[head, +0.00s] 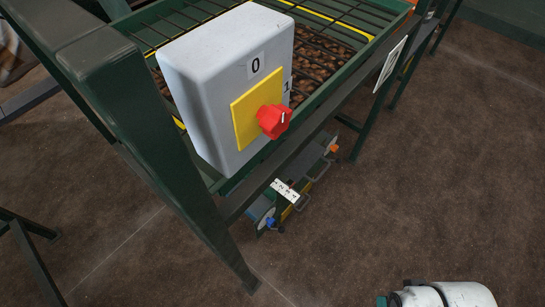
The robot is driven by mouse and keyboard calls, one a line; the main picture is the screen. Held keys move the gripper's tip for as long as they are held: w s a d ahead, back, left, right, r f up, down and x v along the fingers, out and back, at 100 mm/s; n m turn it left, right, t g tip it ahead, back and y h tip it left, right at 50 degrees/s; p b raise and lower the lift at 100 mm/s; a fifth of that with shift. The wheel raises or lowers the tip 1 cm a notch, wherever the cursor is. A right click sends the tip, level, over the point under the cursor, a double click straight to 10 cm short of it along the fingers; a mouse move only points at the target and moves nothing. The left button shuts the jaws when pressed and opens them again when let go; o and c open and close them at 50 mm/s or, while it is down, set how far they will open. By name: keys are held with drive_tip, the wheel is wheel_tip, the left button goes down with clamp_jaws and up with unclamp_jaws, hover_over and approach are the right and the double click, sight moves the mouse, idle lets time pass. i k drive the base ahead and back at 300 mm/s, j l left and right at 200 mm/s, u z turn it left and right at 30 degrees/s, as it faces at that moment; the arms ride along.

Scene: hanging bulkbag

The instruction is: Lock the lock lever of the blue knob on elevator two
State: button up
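A small blue knob (270,222) shows low under the green frame, at the near end of a low mechanism close to the floor. A small dark part (281,229) sits right beside it; it is too small to tell whether this is the lock lever or how it is set. A white label (285,191) with dark marks is just above the knob; I cannot read it surely. My gripper is not visible. Only a white rounded part of my arm shows at the bottom right edge, well to the right of the blue knob.
A grey switch box (205,85) with a red knob (273,121) on a yellow plate stands above. A green frame (155,150) with a slanted leg is left of the blue knob. An orange knob (333,147) is farther back. Brown floor (430,170) to the right is clear.

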sight(281, 229)
drive_tip(key=k+j+u, duration=0.2)
drive_tip(key=k+j, duration=0.25)
drive_tip(key=u, duration=0.25)
drive_tip(key=i+l+u, duration=0.1)
drive_tip(key=u, duration=0.3)
drive_tip(key=l+u, duration=0.25)
drive_tip(key=u, duration=0.15)
drive_tip(key=l+u, duration=0.25)
drive_tip(key=u, duration=0.15)
drive_tip(key=l+u, duration=0.2)
drive_tip(key=u, duration=0.2)
drive_tip(key=l+u, duration=0.15)
drive_tip(key=l, duration=0.3)
drive_tip(key=k+l+u, duration=0.1)
drive_tip(key=l, duration=0.35)
drive_tip(key=k+l+u, duration=0.15)
drive_tip(key=l, duration=0.25)
drive_tip(key=k+l+u, duration=0.1)
drive_tip(key=l, duration=0.35)
drive_tip(key=k+l+u, duration=0.15)
drive_tip(key=l, duration=0.25)
drive_tip(key=k+l+u, duration=0.15)
drive_tip(key=l, duration=0.25)
drive_tip(key=k+l, duration=0.15)
drive_tip(key=l, duration=0.2)
drive_tip(key=k+l, duration=0.15)
drive_tip(key=l, duration=0.25)
drive_tip(key=k+l, duration=0.15)
drive_tip(key=l, duration=0.2)
